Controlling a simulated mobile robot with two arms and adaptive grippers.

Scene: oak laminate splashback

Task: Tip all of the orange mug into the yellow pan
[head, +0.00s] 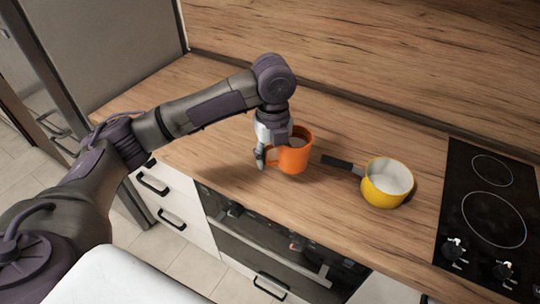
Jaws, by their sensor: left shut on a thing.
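The orange mug (293,158) is upright on or just above the wooden counter, near the middle of the head view; I cannot tell whether it touches the counter. My left gripper (263,155) comes down at the mug's left side and is shut on it, by the handle side. My right gripper is not in view.
A black hob (490,215) with knobs lies right of the pan. The wooden splashback (390,55) rises behind the counter (215,150). An oven and drawers are below the front edge. A tall grey cabinet stands at the left. The counter behind the mug is clear.

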